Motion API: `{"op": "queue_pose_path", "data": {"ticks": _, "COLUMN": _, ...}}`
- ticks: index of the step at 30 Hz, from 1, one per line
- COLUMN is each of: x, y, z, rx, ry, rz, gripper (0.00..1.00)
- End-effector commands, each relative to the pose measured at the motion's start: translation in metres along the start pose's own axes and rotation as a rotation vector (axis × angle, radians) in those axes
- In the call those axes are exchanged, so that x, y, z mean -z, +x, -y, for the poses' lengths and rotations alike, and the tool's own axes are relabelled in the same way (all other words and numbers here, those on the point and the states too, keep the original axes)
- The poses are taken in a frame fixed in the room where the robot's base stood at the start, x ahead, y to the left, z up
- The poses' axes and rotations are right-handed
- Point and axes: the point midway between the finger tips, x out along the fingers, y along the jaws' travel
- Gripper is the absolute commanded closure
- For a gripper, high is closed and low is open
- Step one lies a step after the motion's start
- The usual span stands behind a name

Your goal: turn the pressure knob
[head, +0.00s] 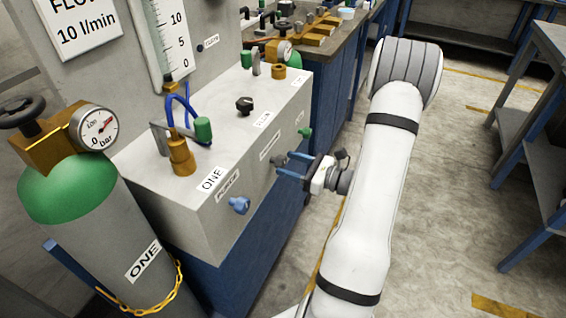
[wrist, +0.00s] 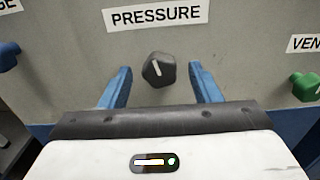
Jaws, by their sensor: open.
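The pressure knob (wrist: 158,70) is dark grey and faceted, with a white line that leans slightly left at its top. It sits on the grey panel under the PRESSURE label (wrist: 158,15) in the wrist view. My gripper (wrist: 160,76) is open, with one blue finger on each side of the knob and a visible gap on both sides. Whether the fingertips reach the panel I cannot tell.
A blue knob (head: 239,205) under the PURGE label is to the left, and a green VENT knob (wrist: 306,86) to the right. A black knob (head: 244,104) is on the cabinet top. A green-topped gas cylinder (head: 100,240) stands at left.

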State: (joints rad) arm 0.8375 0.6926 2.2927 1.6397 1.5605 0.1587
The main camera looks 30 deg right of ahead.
Motion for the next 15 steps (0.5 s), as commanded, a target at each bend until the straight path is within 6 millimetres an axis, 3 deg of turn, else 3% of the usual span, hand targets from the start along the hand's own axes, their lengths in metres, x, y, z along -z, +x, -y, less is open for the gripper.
{"op": "queue_pose_path", "data": {"ticks": 6, "x": 0.0, "y": 0.025, "z": -0.001, "rx": -0.003, "ry": -0.001, "rz": 0.0, "gripper": 0.43}}
{"op": "queue_pose_path", "data": {"ticks": 15, "x": 0.0, "y": 0.029, "z": 0.0, "rx": 0.001, "ry": -0.001, "rz": 0.0, "gripper": 0.43}}
